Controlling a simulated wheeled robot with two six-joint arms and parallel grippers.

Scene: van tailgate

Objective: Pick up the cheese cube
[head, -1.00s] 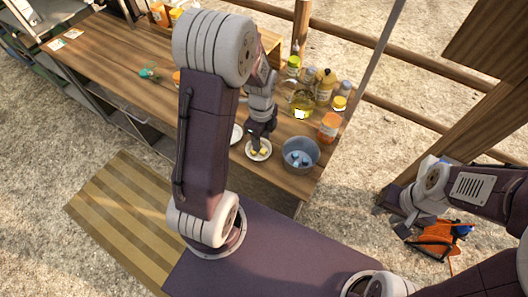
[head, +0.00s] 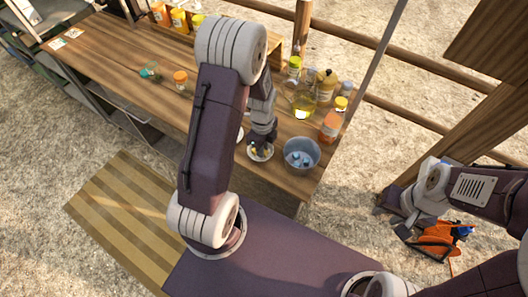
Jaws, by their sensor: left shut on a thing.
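A small white plate (head: 261,158) with yellow cheese cubes (head: 254,150) sits near the front edge of the wooden counter. My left gripper (head: 260,147) points down over the plate and is shut on a cheese cube, low at the plate. Its fingers partly hide the cubes, so the grip itself is small and hard to see. My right gripper (head: 388,203) hangs off to the right, away from the counter; its fingers are too unclear to tell open or shut.
A grey-blue bowl (head: 301,155) with blue items stands just right of the plate. An orange-labelled jar (head: 331,125), an oil bottle (head: 303,104) and other bottles stand behind it. Another plate is mostly hidden by my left arm. The counter's left (head: 110,60) is largely clear.

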